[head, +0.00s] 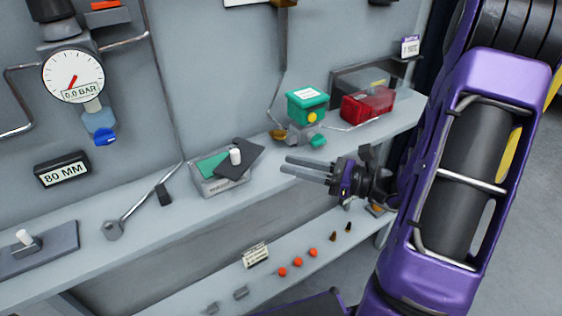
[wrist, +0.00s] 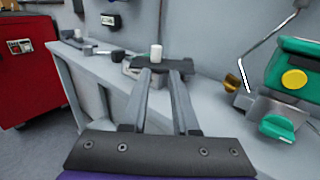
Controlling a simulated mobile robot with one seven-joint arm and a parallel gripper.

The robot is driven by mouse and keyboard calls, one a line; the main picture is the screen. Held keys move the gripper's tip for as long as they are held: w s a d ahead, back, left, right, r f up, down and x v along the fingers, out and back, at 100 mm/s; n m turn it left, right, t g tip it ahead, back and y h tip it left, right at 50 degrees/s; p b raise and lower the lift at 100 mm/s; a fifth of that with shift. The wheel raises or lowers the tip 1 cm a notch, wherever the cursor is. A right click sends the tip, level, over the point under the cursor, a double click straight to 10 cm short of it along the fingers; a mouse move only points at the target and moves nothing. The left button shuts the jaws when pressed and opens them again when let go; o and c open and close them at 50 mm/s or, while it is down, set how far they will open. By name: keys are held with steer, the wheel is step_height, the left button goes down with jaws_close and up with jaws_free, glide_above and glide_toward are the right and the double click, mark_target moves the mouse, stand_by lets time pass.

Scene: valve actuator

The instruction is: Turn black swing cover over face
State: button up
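The black swing cover (head: 246,155) sits askew on top of a small grey box (head: 222,184) on the shelf. A white knob (head: 235,156) stands up from the cover. Part of the green face (head: 208,167) shows uncovered on the left; the cover's right corner juts past the box. My gripper (head: 284,164) is to the right of the cover, its two fingers pointing left toward it, apart and empty. In the wrist view the cover (wrist: 181,66) and the white knob (wrist: 156,53) appear just beyond the fingertips.
A green actuator with a yellow knob (head: 312,117) stands behind my gripper, near a red box (head: 367,104). A pressure gauge (head: 73,76) hangs on the wall.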

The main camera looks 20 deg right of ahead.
mark_target(235, 152)
steer(key=d, duration=0.1)
steer(key=d+n+g+y, duration=0.1)
steer(key=d, duration=0.1)
steer(key=d+g, duration=0.1)
steer(key=shift+s+d+f+n+p, duration=0.2)
steer(key=shift+f+n+p, duration=0.1)
steer(key=shift+n, duration=0.1)
jaws_close()
steer(key=x, duration=0.9)
steer(key=b+x, duration=0.1)
steer(key=x, duration=0.4)
steer(key=shift+s+a+r, duration=0.15)
steer(key=shift+s, duration=0.1)
